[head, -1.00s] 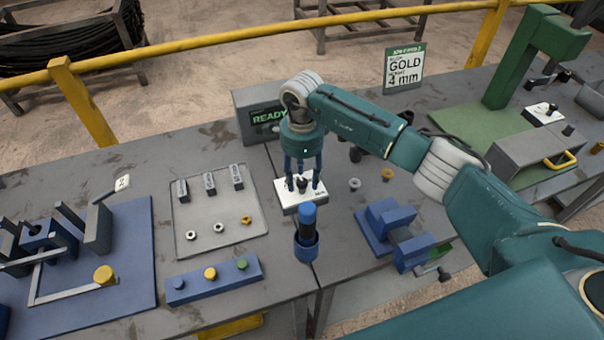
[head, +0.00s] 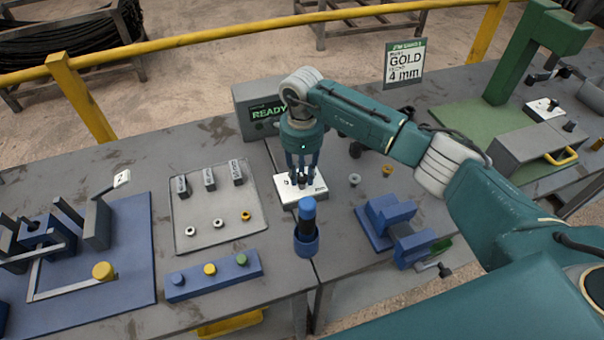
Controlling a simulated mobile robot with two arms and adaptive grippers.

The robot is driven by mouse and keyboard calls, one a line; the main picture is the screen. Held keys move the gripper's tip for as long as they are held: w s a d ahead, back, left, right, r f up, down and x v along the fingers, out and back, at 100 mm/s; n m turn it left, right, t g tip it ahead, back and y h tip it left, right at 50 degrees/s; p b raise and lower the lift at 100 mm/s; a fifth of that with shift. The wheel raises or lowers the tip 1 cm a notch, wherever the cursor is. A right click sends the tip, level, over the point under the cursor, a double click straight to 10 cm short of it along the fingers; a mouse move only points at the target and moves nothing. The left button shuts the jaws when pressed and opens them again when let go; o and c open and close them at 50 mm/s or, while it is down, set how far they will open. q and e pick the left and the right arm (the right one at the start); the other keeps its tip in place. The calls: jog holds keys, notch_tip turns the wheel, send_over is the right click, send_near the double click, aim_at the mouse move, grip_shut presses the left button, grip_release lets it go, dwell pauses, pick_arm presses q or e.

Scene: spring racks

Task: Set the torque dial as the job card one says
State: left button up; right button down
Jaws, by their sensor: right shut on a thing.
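The torque dial is a small dark knob on a white plate (head: 289,194) near the middle of the bench. My right gripper (head: 302,180) points straight down over the plate and is shut on the dial knob, which its fingers mostly hide. The dial's setting and the plate's marks are too small to read. A job card (head: 404,64) stands at the back; it reads GOLD and 4 mm, and its heading is too small to read surely. My left gripper is not in view.
A blue-handled tool stands in a blue cup (head: 306,240) just in front of the plate. A grey tray (head: 215,215) with blocks and nuts and a blue button bar (head: 213,276) lie left. A READY display box (head: 262,108) stands behind; a blue vice (head: 392,222) stands right.

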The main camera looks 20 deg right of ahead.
aim_at(302, 176)
jog(key=m+b, duration=0.2)
jog(key=m, duration=0.2)
jog(key=shift+w+f+b, duration=0.1)
jog(key=shift+b, duration=0.3)
jog(key=m+b, duration=0.1)
jog(key=m, duration=0.2)
jog(key=shift+b, duration=0.35)
jog(key=shift+m+b, duration=0.45)
jog(key=shift+m, duration=0.65)
jog(key=shift+r, duration=0.2)
jog(key=c, duration=1.4)
grip_release()
notch_tip(302, 176, up, 12)
